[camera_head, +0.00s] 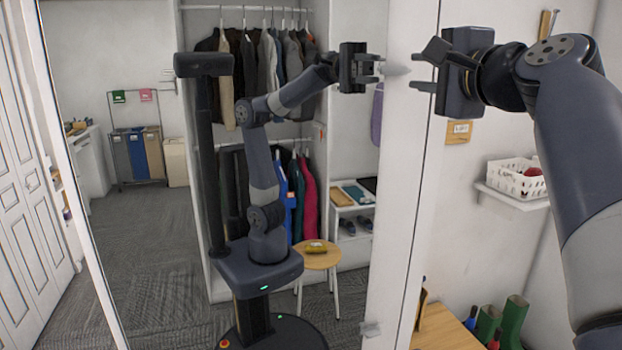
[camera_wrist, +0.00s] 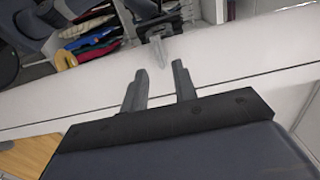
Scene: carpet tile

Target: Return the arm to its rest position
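My gripper (camera_head: 414,71) is at the upper right in the head view, at the end of my raised arm. It is open, with its two fingers apart and nothing between them. A pale tapered knob (camera_head: 396,70) on the white edge of the mirror door stands just beyond the fingertips, with a small gap. In the wrist view my gripper (camera_wrist: 160,68) is also open, and the knob (camera_wrist: 162,56) shows just ahead of the fingertips. My arm is bent and extended toward the door.
The mirror (camera_head: 150,240) reflects me, hanging clothes and a stool. A white basket (camera_head: 516,177) stands on a wall shelf at right, close to my arm. Below are a wooden bench (camera_head: 440,330) and green boots (camera_head: 514,320). A small wooden plaque (camera_head: 459,131) hangs on the wall.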

